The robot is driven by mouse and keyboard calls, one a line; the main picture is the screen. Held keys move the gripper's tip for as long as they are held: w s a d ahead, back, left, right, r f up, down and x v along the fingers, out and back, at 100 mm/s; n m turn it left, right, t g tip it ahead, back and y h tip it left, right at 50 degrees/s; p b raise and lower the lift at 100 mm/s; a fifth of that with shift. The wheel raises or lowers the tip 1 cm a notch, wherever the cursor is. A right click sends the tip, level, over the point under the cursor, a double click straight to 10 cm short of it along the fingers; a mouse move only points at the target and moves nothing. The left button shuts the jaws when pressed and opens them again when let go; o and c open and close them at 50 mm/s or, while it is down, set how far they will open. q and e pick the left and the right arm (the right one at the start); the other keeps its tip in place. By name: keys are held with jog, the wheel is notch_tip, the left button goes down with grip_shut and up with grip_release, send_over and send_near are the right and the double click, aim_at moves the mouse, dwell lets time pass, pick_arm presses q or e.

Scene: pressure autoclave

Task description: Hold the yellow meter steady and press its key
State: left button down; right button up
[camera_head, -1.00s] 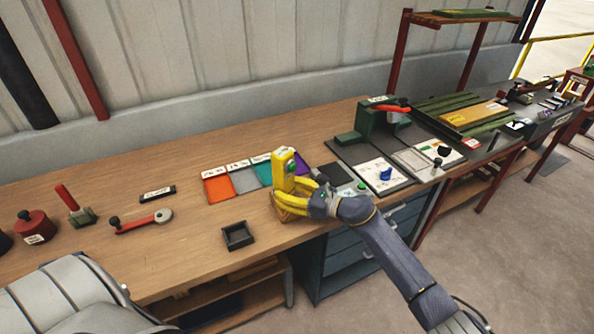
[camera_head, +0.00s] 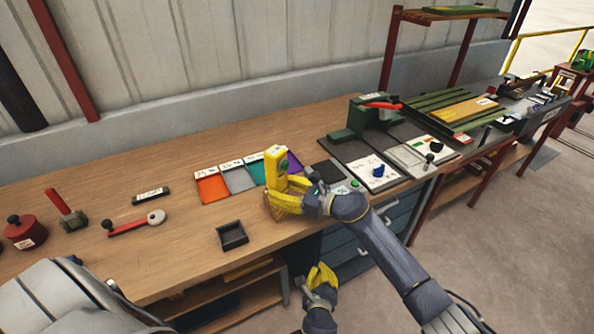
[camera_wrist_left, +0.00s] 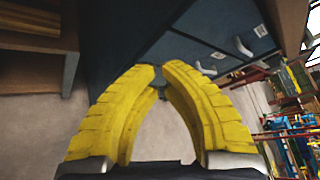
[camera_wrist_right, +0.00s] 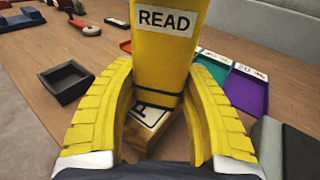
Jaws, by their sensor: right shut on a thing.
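The yellow meter (camera_head: 274,163) stands upright near the front edge of the workbench, with a round green key (camera_head: 283,164) on its side. In the right wrist view the meter (camera_wrist_right: 160,62) shows a "READ" label (camera_wrist_right: 165,19) and a dark band lower down. A wooden block (camera_wrist_right: 147,135) with a partly hidden label is at its base. My right gripper (camera_head: 287,194) is shut on the meter's lower part, one finger on each side. My left gripper (camera_head: 321,274) is below the bench edge, in front of the drawers, apart from the meter. Its fingertips (camera_wrist_left: 159,67) nearly meet, with nothing between them.
Coloured trays (camera_head: 212,187) lie behind the meter. A small dark square tray (camera_head: 232,236) is to its left. A green press with a red lever (camera_head: 378,115) and boards with knobs stand to the right. The blue drawer cabinet (camera_head: 345,255) is behind my left gripper.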

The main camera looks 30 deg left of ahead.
pick_arm(q)
notch_tip(320, 180, up, 18)
jog(key=r+m+t+y, duration=0.1)
jog(key=t+y, duration=0.2)
notch_tip(320, 180, up, 10)
jog(key=s+n+t+y, duration=0.1)
jog(key=s+y, duration=0.1)
jog(key=y, duration=0.1)
jog(key=n+g+h, duration=0.1)
jog(key=n+g, duration=0.1)
jog(key=n, duration=0.9)
send_near(286, 166)
jog(key=d, duration=0.3)
jog(key=shift+w+d+f, duration=0.1)
jog(key=shift+f, duration=0.05)
jog(key=shift+w, duration=0.1)
jog(key=x, duration=1)
jog(key=shift+f, duration=0.1)
